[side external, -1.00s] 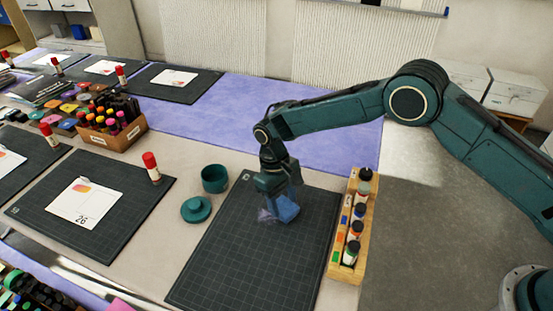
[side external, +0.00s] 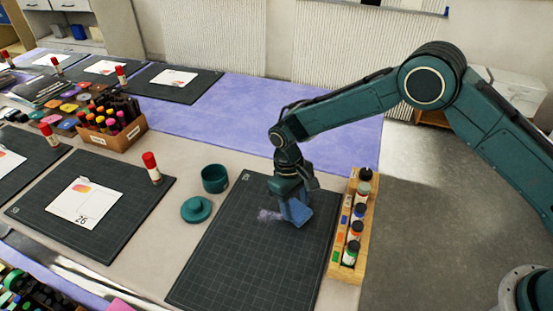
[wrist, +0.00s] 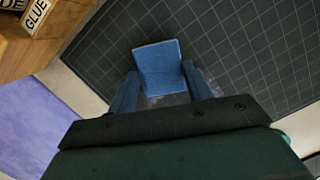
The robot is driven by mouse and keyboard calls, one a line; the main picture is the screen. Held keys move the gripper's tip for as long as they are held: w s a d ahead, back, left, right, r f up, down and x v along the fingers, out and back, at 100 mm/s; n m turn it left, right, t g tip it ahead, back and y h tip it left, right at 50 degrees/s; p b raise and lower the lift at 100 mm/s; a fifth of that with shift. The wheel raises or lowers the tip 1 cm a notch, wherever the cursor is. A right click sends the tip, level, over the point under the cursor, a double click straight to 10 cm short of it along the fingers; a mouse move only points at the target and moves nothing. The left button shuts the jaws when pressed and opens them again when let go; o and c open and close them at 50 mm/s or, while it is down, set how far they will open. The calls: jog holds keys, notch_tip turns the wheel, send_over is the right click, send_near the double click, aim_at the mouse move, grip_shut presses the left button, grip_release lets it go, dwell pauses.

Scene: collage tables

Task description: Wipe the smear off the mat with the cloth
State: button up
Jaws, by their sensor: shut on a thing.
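A blue cloth (side external: 299,213) is held between the fingers of my gripper (side external: 291,200), low over the dark gridded mat (side external: 240,255). It appears to touch the mat. A pale purple smear (side external: 267,215) shows on the mat just left of the cloth. In the wrist view the cloth (wrist: 158,66) sits between the two blue fingers of my gripper (wrist: 160,92), over the mat (wrist: 255,60). A greyish patch shows behind it between the fingers. Whether smear lies under the cloth is hidden.
A wooden rack (side external: 339,262) of small bottles stands along the mat's right edge, close to my gripper. A teal pot (side external: 214,178) and its lid (side external: 196,209) are left of the mat. The near part of the mat is clear.

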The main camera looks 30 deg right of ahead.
jog(key=shift+s+d+f, duration=0.15)
jog(key=shift+s+d, duration=0.05)
jog(key=shift+s, duration=0.05)
jog(key=shift+s, duration=0.1)
jog(key=shift+s+a, duration=0.55)
jog(key=shift+s, duration=0.05)
jog(key=shift+w+a+r, duration=0.2)
jog(key=shift+w+a, duration=0.8)
jog(key=shift+w, duration=0.05)
jog(key=shift+w, duration=0.1)
jog(key=shift+w+a+f, duration=0.1)
jog(key=shift+w+a, duration=0.75)
jog(key=shift+a, duration=0.1)
jog(key=shift+w, duration=0.1)
